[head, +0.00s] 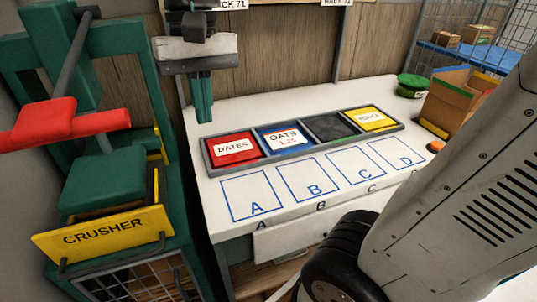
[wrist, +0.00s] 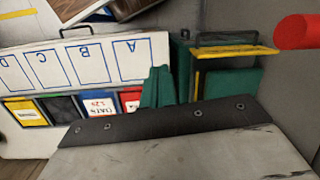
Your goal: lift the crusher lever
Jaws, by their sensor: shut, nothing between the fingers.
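The crusher (head: 115,185) is a green frame machine at the left of the head view, with a yellow "CRUSHER" plate (head: 103,232). Its lever has a red handle (head: 65,124) on a dark rod that slopes up to the top of the frame. In the wrist view the red handle (wrist: 297,31) shows at the upper right edge, and the yellow plate edge (wrist: 235,50) lies left of it. My gripper (head: 203,118) points down, to the right of the crusher and apart from the handle. Its green fingers (wrist: 158,80) are together and empty.
A white table (head: 230,120) right of the crusher carries a tray (head: 207,152) with coloured bins and marked squares A to D. A green round item (head: 411,86) and cardboard box (head: 460,95) stand at the right. A wooden wall is behind.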

